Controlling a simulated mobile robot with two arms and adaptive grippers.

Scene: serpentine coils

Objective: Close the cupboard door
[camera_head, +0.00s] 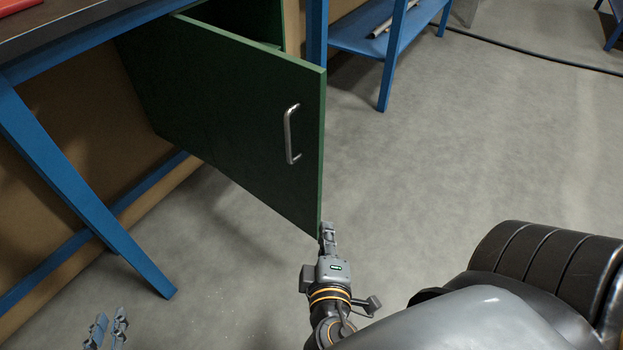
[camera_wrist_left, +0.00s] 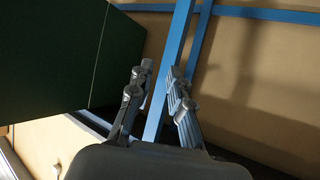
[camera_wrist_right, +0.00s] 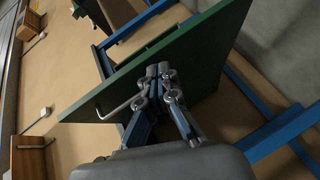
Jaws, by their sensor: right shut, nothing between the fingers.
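The green cupboard door (camera_head: 225,110) stands open, swung out from the cupboard (camera_head: 250,18) under the workbench. Its silver bar handle (camera_head: 291,133) is near the free edge. My right gripper (camera_head: 327,228) is shut and empty at the door's lower free corner; I cannot tell whether it touches. In the right wrist view its fingertips (camera_wrist_right: 162,72) overlap the door (camera_wrist_right: 195,50), and the handle (camera_wrist_right: 122,107) shows to their left. My left gripper (camera_head: 107,325) is open and empty, low at the left. The left wrist view shows its spread fingers (camera_wrist_left: 158,85) and the dark door (camera_wrist_left: 60,50).
The bench's slanted blue leg (camera_head: 85,195) stands between my left gripper and the cupboard. A blue shelf rack (camera_head: 365,35) stands behind the door. A black cable (camera_head: 540,55) lies across the floor. The grey floor (camera_head: 430,150) right of the door is clear.

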